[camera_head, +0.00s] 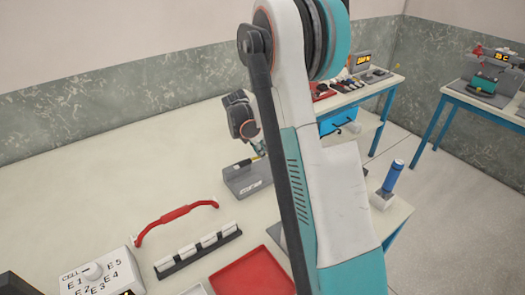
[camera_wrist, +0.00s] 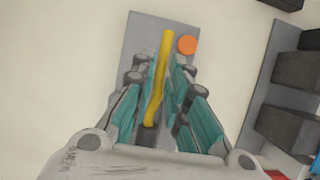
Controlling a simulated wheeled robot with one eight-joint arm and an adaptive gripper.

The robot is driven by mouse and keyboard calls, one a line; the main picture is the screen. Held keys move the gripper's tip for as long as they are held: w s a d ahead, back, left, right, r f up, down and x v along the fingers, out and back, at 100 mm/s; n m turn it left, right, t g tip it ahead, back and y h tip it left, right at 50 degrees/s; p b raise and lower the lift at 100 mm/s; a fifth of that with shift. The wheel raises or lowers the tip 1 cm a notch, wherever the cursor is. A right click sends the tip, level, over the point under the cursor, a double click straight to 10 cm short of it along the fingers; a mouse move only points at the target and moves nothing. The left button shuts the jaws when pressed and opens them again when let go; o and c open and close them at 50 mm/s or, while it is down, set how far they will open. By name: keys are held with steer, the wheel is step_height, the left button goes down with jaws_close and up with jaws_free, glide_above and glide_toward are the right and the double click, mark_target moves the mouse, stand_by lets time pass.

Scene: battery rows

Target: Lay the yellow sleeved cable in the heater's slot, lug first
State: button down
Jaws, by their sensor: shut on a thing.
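The heater is a grey block (camera_head: 246,178) on the table under my gripper (camera_head: 258,148). In the wrist view the heater (camera_wrist: 145,25) shows with an orange round button (camera_wrist: 187,44) to the right of the cable. The yellow sleeved cable (camera_wrist: 163,65) runs lengthwise between my two fingers, over the block's top. My gripper (camera_wrist: 160,75) is shut on the cable. A dark gap shows near the cable's lower end, partly hidden by the fingers. I cannot tell whether the cable lies in the slot or just above it, nor see the lug clearly.
A red cable (camera_head: 175,214) lies left on the table, near a dark rack of white pieces (camera_head: 200,250). A red tray (camera_head: 252,274) and a lettered box (camera_head: 100,275) are in front. A blue cylinder (camera_head: 393,175) stands at right. The table's far left is clear.

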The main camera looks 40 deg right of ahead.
mark_target(267, 168)
steer(key=shift+d, duration=0.25)
steer(key=shift+f+b, duration=2.6)
steer(key=shift+f, duration=0.75)
steer(key=c, duration=1.5)
jaws_free()
steer(key=v, duration=1.2)
steer(key=shift+s, duration=0.1)
